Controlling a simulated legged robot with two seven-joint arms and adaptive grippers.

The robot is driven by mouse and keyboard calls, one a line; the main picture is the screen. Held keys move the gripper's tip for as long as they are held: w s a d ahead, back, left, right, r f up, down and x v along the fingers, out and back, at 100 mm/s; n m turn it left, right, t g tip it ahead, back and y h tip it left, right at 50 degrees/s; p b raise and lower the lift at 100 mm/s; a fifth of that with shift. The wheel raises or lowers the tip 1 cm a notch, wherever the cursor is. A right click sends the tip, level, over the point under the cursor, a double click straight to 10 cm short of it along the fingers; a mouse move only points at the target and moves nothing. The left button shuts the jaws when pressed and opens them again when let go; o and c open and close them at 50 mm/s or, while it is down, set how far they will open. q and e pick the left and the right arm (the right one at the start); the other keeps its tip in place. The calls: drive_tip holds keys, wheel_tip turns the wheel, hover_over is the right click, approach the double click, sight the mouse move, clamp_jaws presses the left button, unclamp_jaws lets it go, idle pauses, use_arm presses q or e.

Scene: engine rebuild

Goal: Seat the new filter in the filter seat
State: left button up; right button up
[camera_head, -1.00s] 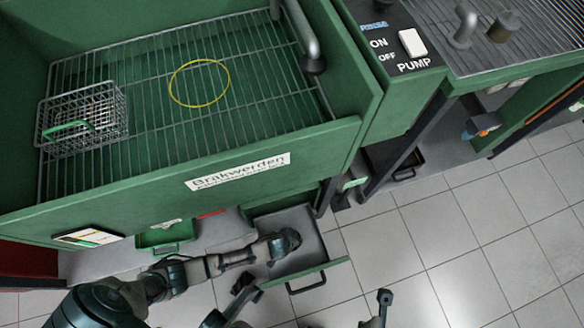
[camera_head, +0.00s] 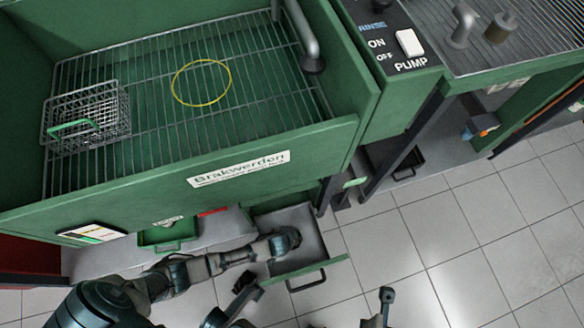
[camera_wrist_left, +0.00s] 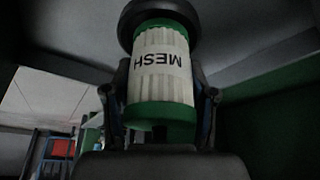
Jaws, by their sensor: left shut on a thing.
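The new filter (camera_wrist_left: 160,70) is a white pleated cylinder with green ends and the word MESH, upside down in the left wrist view. My left gripper (camera_wrist_left: 160,92) is shut on it, one finger on each side. A dark round part (camera_wrist_left: 158,12) is at the filter's far end; I cannot tell whether it is the filter seat or whether they touch. In the head view my left arm reaches down over the open drawer area under the green washer, its wrist (camera_head: 284,240) hiding the fingers and filter. I cannot identify my right gripper.
The green washer (camera_head: 240,160) stands above and behind my left arm, with a wire basket (camera_head: 88,118) and a yellow ring (camera_head: 201,83) on its rack. An open drawer (camera_head: 318,272) sticks out below. The tiled floor (camera_head: 460,240) at the right is clear.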

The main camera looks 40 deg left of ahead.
use_arm(q)
drive_tip(key=shift+f, duration=0.5)
drive_tip(key=o, duration=0.8)
drive_tip(key=shift+b, duration=0.3)
drive_tip(key=shift+o, duration=0.9)
